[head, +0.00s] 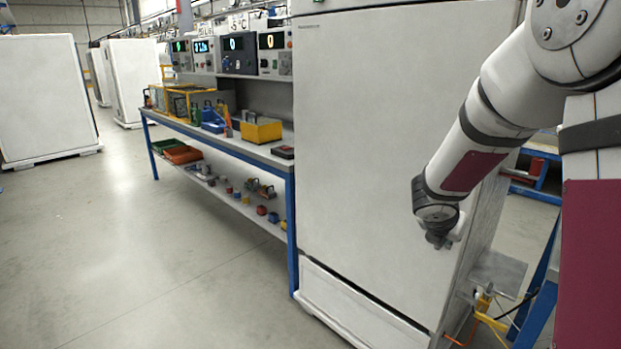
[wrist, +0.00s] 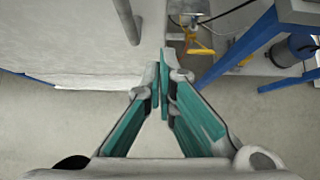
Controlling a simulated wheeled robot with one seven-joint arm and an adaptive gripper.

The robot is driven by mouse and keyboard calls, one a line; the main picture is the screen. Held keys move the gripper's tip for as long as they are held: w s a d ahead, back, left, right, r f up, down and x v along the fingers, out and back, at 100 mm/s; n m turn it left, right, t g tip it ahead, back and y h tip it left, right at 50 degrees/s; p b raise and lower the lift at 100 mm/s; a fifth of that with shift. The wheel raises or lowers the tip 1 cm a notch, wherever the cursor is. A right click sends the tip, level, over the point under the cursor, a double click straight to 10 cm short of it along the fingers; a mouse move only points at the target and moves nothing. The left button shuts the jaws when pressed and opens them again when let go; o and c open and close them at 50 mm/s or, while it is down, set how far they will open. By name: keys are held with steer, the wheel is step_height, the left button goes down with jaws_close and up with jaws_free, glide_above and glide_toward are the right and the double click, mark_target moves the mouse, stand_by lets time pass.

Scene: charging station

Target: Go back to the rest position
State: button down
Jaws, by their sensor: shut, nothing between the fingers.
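My gripper (wrist: 159,85) points forward in the wrist view, its two teal-lined fingers closed together at the tips with nothing between them. In the head view my arm reaches in from the upper right, and its end (head: 440,238) is in front of the lower right part of a tall white cabinet (head: 370,130). The fingers are mostly hidden there. In the wrist view the pale cabinet face (wrist: 70,40) is at the upper left, with a grey bar-like handle (wrist: 127,20) ahead of the fingers. The fingertips look apart from it.
A blue-framed workbench (head: 225,142) with boxes and instruments stands left of the cabinet. Blue frame legs (wrist: 235,50) and a yellow-orange item with cables (head: 484,303) are at the right. Open grey floor (head: 130,250) lies at the left; more white cabinets (head: 45,95) stand beyond.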

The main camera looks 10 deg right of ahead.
steer(key=s+a+r+m+g, duration=0.1)
steer(key=s+a+r+m, duration=0.2)
steer(key=s+r+m, duration=0.35)
steer(key=s+a+r+m+g, duration=0.2)
steer(key=s+r+m, duration=0.2)
steer(key=s+m, duration=0.45)
steer(key=s+a+f+m+g+y, duration=0.1)
steer(key=s+a+m+y, duration=0.3)
steer(key=s+a, duration=0.55)
steer(key=s+a+f+m+y, duration=0.1)
steer(key=s+a+m+y, duration=0.2)
steer(key=s+a+m, duration=0.65)
step_height(320, 180, up, 20)
steer(key=s+d+n+t+p, duration=0.1)
steer(key=s+n+t+p, duration=0.1)
steer(key=p, duration=1.6)
steer(key=shift+s+n+t, duration=0.3)
steer(key=shift+n+t, duration=0.2)
steer(key=shift+n, duration=0.15)
steer(key=shift+d+r, duration=0.1)
steer(key=shift+d, duration=0.05)
